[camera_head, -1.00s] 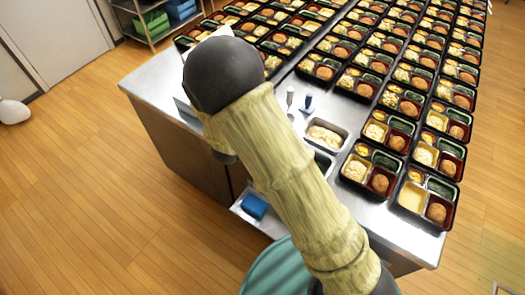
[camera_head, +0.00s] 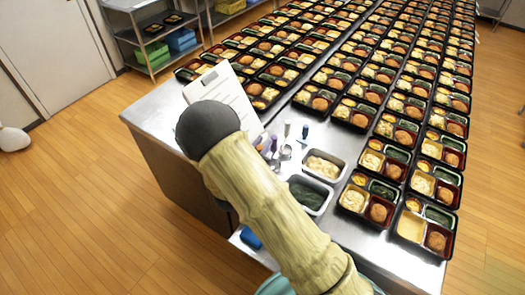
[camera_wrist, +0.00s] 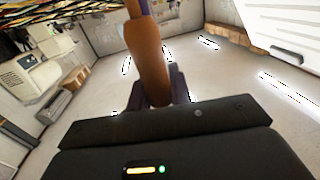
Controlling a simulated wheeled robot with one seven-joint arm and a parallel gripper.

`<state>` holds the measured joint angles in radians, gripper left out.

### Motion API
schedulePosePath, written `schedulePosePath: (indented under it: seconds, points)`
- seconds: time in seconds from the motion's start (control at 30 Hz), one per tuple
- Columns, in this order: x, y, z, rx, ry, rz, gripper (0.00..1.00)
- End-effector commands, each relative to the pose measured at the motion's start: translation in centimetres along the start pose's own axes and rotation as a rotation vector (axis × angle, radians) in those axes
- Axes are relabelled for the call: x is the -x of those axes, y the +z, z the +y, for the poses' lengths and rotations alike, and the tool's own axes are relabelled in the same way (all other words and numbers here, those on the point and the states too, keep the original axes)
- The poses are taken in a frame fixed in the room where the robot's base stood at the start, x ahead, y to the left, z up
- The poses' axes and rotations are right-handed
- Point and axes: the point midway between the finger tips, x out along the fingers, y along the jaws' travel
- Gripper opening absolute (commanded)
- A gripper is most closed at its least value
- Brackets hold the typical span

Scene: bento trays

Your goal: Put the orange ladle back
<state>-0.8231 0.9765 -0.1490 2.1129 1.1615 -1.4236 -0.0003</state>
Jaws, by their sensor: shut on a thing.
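In the wrist view my gripper (camera_wrist: 160,84) is shut on an orange-brown handle (camera_wrist: 147,55), which I take to be the orange ladle's. The handle stands between the dark fingers and runs up to the top edge, with a purple piece above it. The ladle's bowl is not in sight. In the head view my arm hides most of the gripper and the ladle. Several small upright utensils, one with a white handle (camera_head: 287,128) and one with a blue handle (camera_head: 305,131), stand on the steel counter (camera_head: 150,112) just right of my arm.
A tray of pale food (camera_head: 323,166) and a tray of dark green food (camera_head: 308,195) sit on the counter's near side. Rows of filled bento boxes (camera_head: 371,208) cover the right. Wooden floor (camera_head: 75,185) is free at left.

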Motion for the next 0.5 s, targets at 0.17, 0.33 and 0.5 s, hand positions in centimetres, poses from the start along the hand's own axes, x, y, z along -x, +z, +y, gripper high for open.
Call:
schedulePosePath:
  seconds: [0.17,0.33,0.5]
  points:
    - [0.0,2.3,0.0,0.003,0.000,-0.001,0.00]
    - [0.0,3.1,0.1,0.000,0.001,0.000,0.00]
    - [0.0,3.1,0.1,0.000,0.000,0.000,0.00]
